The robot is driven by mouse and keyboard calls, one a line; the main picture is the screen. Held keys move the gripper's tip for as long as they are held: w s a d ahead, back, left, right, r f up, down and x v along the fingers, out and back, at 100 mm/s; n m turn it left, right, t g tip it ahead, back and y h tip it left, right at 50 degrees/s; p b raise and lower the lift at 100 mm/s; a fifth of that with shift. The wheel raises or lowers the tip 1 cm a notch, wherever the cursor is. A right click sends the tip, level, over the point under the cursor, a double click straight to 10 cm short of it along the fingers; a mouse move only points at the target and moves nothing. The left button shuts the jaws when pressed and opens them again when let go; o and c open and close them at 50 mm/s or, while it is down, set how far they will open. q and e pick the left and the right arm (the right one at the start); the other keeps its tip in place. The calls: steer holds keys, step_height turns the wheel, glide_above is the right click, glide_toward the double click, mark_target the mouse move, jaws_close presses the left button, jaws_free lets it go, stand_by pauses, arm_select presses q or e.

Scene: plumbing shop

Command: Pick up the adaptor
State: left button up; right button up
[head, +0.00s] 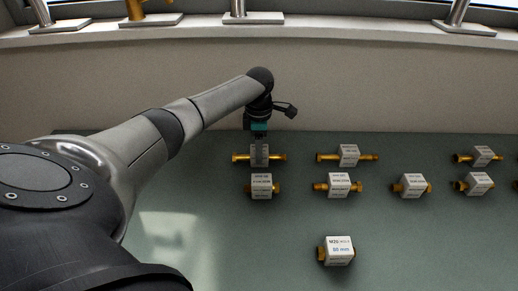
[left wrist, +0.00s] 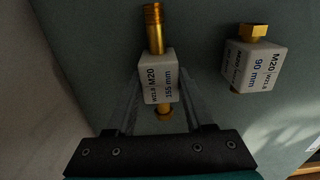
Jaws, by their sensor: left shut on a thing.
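My left gripper (head: 259,150) reaches down at the back left of the group of fittings. It is shut on a brass adaptor (head: 240,157) with a pale block around its middle. In the left wrist view the same adaptor (left wrist: 157,75) stands between the fingers, its block marked M20 and 155 mm, with a threaded brass end pointing away. I cannot tell whether it still touches the table. My right gripper is not in view.
A block fitting (head: 261,186) sits close in front of the held one; its label reads M20 90 mm in the left wrist view (left wrist: 256,66). Several similar fittings (head: 348,155) stand in rows to the right. One fitting (head: 338,250) stands alone in front. The green table (head: 220,235) is clear at front left.

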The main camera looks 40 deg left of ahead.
arm_select(q)
jaws_close()
stand_by(0.3)
